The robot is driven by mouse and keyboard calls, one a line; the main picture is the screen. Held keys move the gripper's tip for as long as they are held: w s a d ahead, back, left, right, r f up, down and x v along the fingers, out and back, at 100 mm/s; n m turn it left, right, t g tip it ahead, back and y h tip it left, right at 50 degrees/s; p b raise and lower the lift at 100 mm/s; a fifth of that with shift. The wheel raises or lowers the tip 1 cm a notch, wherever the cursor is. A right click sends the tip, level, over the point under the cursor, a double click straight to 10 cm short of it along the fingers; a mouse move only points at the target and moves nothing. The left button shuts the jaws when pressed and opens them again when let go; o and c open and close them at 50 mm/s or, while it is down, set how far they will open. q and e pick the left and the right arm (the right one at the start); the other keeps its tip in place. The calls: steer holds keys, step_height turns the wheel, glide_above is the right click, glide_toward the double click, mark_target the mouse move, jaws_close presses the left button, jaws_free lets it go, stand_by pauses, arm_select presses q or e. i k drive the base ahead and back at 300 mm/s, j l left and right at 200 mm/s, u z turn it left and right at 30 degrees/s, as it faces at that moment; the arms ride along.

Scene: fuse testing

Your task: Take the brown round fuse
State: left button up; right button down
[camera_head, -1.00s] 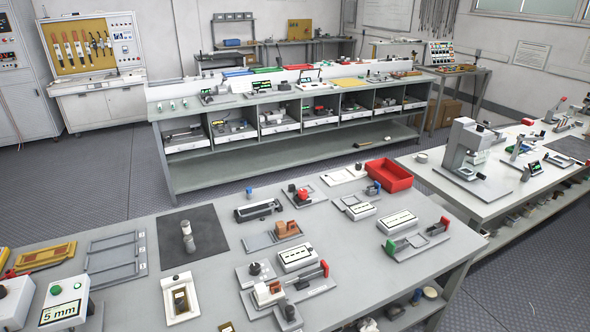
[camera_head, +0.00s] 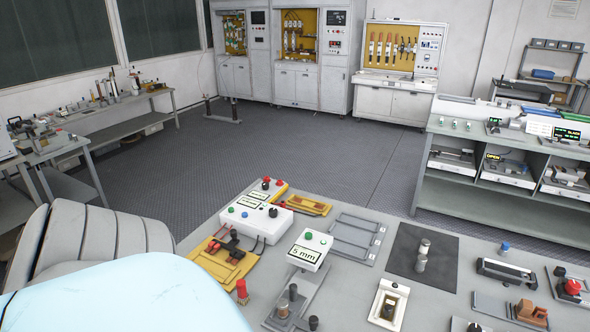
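No gripper of mine shows. On the near grey workbench (camera_head: 352,203), a black mat (camera_head: 440,254) carries a grey cylinder standing upright, with a beige-topped cylinder (camera_head: 425,245) just behind it. A brown blocky piece (camera_head: 530,312) sits on a grey fixture at the lower right. A white holder (camera_head: 400,292) with a dark and yellowish insert stands left of it. A grey fixture (camera_head: 300,317) at the bottom bears small cylinders, one of them brownish-grey (camera_head: 283,308). I cannot tell which, if any, is the brown round fuse.
White boxes with buttons (camera_head: 254,214) and a yellow-based device (camera_head: 221,260) occupy the bench's left part. A large pale blue shape (camera_head: 120,300) blocks the lower left. A shelf bench (camera_head: 480,205) stands at the right. The dark floor (camera_head: 300,145) is open behind.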

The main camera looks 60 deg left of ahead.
mark_target(282, 304)
steer(key=k+j+u, duration=0.25)
steer(key=j+u, duration=0.15)
steer(key=u, duration=1.15)
